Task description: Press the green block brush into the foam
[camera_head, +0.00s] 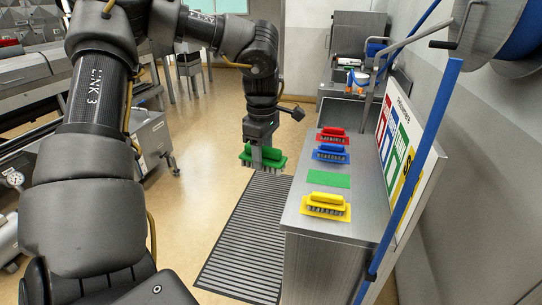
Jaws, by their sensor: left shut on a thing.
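The green block brush (272,158) is in my left gripper (257,155), which is shut on it. The foam top has a bare green patch (329,179) between the blue and yellow brushes. The gripper and brush are apart from it, to its left. My right gripper is not in view.
On the steel cabinet (325,268) are a red brush (332,133), a blue brush (331,151) and a yellow brush (326,202). A blue pole (420,150) leans along the right side. A ribbed dark mat (247,235) lies on the floor.

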